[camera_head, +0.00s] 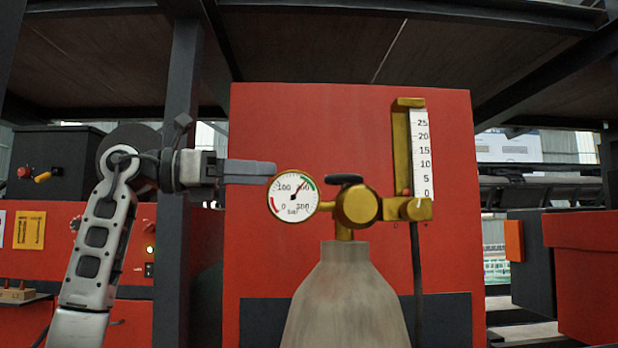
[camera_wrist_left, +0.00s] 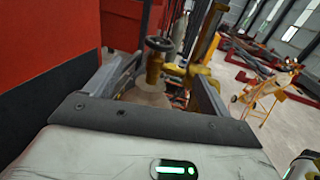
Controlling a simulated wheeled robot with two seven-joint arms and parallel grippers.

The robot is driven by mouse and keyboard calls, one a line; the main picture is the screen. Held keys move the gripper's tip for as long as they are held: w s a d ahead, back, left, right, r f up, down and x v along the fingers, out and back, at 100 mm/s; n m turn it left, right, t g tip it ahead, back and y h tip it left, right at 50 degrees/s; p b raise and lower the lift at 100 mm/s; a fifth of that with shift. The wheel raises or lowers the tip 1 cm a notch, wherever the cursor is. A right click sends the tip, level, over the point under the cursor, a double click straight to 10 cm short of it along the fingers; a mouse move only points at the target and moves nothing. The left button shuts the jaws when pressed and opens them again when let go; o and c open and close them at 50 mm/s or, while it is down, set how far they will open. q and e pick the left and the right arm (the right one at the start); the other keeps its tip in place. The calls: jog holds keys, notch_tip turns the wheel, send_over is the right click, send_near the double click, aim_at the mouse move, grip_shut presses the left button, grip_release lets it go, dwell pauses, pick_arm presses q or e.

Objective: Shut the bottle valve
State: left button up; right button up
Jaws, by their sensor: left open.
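The bottle valve is a dark handwheel (camera_head: 345,178) above the brass fitting on top of a grey gas bottle (camera_head: 345,300). A round gauge (camera_head: 293,198) sits left of the valve, with a brass regulator (camera_head: 357,207) beside it. My left gripper (camera_head: 272,168) reaches in from the left, with its fingertips near the gauge's upper edge and short of the handwheel. In the left wrist view, the handwheel (camera_wrist_left: 159,44) shows beyond the open, empty jaws (camera_wrist_left: 168,72), roughly between the fingers. My right gripper is not in view.
A brass flowmeter (camera_head: 418,150) with a scale stands right of the regulator. A red panel (camera_head: 300,120) rises behind the bottle. A dark post (camera_head: 178,260) stands beside my left arm. A yellow trolley (camera_wrist_left: 265,97) stands on open floor in the left wrist view.

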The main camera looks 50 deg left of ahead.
aim_at(347, 177)
pick_arm(q)
jog(key=p+x, duration=0.3)
jog(key=x, duration=1.2)
jog(key=shift+d+r+p, duration=0.1)
jog(key=shift+p, duration=0.3)
jog(key=shift+w+d, duration=0.15)
jog(key=shift+w, duration=0.2)
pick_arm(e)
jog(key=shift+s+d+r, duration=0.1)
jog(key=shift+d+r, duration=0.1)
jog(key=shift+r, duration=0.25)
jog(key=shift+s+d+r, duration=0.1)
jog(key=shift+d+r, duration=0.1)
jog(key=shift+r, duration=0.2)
pick_arm(q)
jog(key=c, duration=1)
jog(key=shift+o, duration=0.2)
jog(key=shift+m+h, duration=0.3)
jog(key=shift+h, duration=0.2)
